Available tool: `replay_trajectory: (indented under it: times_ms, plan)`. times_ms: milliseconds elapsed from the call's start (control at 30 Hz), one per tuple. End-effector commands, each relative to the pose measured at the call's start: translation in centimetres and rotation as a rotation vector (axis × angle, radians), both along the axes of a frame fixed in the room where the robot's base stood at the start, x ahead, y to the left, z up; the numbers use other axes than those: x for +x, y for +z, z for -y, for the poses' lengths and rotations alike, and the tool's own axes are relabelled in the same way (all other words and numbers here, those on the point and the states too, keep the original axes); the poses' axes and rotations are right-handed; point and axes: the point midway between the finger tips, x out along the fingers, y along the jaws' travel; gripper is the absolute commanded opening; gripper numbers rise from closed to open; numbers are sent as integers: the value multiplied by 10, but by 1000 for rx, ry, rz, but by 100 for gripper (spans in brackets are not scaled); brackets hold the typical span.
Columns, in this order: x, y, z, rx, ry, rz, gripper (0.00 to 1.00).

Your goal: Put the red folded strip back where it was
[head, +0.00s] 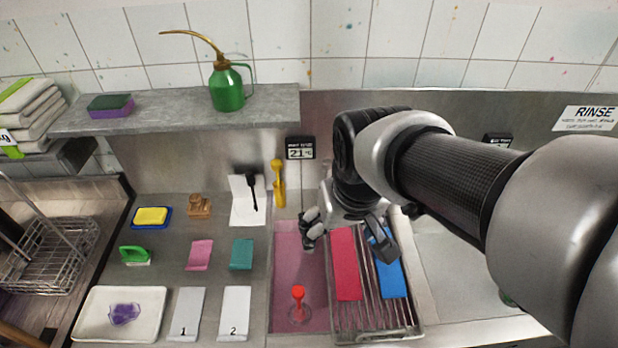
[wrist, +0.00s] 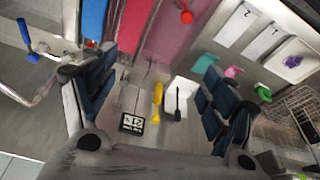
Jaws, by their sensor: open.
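The red folded strip (head: 346,275) lies lengthwise on the wire rack (head: 372,325), beside a blue strip (head: 393,278). The red strip also shows at the top of the wrist view (wrist: 136,22), with the blue strip (wrist: 92,22) to its left. My gripper (head: 347,238) is open over the far end of the rack, its fingers apart on either side of the red strip in the head view. In the wrist view my gripper (wrist: 155,95) has nothing between its fingers, and the strip lies beyond them. My arm hides part of the rack's far right side.
A pink-filled basin (head: 290,260) with a red-handled tool (head: 298,294) adjoins the rack on the left. A yellow tool (head: 279,185) and a temperature display (head: 300,148) are at the back.

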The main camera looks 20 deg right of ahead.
Motion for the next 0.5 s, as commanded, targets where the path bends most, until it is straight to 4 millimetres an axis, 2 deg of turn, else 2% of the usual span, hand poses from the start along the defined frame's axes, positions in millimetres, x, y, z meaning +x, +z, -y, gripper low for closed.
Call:
replay_trajectory:
  times_ms: [33, 200, 333, 500]
  plan:
    - [-16, 12, -8, -3, 21, 37, 78]
    - [-57, 28, -22, -5, 66, 102, 78]
    - [-74, 32, -26, -5, 84, 126, 78]
    - [-79, 32, -28, -5, 90, 134, 78]
